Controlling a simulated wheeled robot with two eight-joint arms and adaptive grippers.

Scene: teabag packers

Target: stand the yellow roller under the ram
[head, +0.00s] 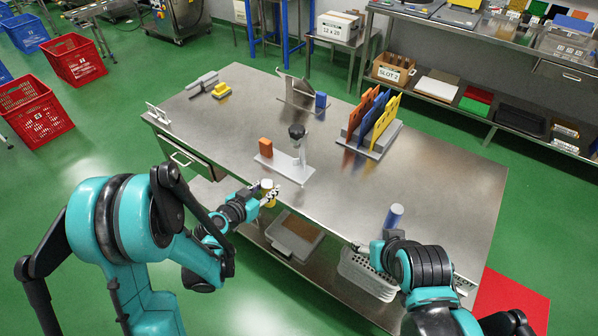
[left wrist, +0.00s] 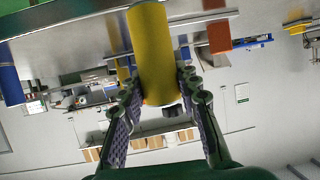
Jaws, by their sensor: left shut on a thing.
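The yellow roller (left wrist: 153,50) is between the two fingers of my left gripper (left wrist: 158,98) in the left wrist view, and the gripper is shut on it. In the head view the left gripper (head: 269,194) holds the roller at the table's front edge, just in front of the press; the fingers partly hide it. The press has a pale base plate (head: 283,171), a grey post and a dark ram head (head: 297,131).
A blue cylinder (head: 394,215) stands by the right gripper. A rack with yellow, blue and orange panels (head: 373,150) stands right of the press. A grey stand (head: 295,90) and small blue block (head: 321,101) are behind. The table's right part (head: 450,190) is clear.

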